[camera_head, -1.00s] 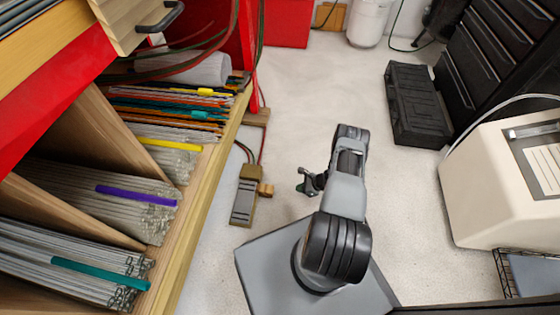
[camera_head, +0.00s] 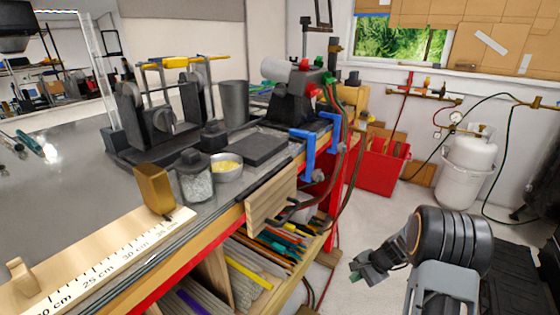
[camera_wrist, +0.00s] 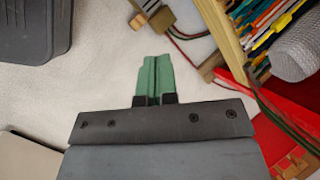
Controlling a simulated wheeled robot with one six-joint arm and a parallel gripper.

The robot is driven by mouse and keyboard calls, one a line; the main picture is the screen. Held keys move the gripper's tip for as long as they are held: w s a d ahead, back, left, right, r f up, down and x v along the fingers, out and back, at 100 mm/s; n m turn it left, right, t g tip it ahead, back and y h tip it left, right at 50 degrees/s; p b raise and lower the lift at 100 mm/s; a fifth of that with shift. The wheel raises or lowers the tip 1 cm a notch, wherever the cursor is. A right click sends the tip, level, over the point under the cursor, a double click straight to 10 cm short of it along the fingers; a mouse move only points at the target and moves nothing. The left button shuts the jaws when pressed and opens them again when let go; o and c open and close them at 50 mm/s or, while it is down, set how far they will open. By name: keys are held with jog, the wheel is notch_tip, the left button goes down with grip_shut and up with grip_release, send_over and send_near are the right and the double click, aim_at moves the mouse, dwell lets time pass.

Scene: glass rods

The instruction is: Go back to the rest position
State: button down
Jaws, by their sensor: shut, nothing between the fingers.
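My gripper (camera_head: 362,270) is at the lower right of the head view, to the right of the workbench shelves and clear of them. In the wrist view its green fingers (camera_wrist: 154,78) are together with nothing between them, above the pale floor. Glass rods (camera_head: 235,272) lie bundled in the shelf compartments under the bench, partly cut off by the picture's lower edge. Coloured rods (camera_wrist: 275,25) also show at the upper right of the wrist view.
The bench holds a torch (camera_head: 290,90), a glass jar (camera_head: 195,182), a metal bowl (camera_head: 228,174) and a ruler board (camera_head: 110,262). Hoses hang by the blue clamp (camera_head: 310,148). A red bin (camera_head: 378,168) and a white gas cylinder (camera_head: 468,165) stand behind. Floor is open around my gripper.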

jog(key=s+a+r+n+h+p, duration=0.1)
jog(key=s+a+r+n+p, duration=0.15)
jog(key=r, duration=0.65)
jog(key=s+a+r+n+h+p, duration=0.1)
jog(key=s+a+r+n+p, duration=0.2)
jog(key=r, duration=0.5)
jog(key=s+a+r+n+h+p, duration=0.15)
jog(key=r+p, duration=0.25)
jog(key=r, duration=0.5)
jog(key=s+a+r+n+t+h+p, duration=0.1)
jog(key=s+r+n+p, duration=0.4)
jog(key=s+r, duration=0.6)
jog(key=shift+s+a+r+t+h+p, duration=0.2)
jog(key=shift+r+t+h+p, duration=0.5)
jog(key=shift+r+p, duration=0.85)
jog(key=c, duration=1.8)
grip_release()
jog(key=shift+r+b, duration=0.3)
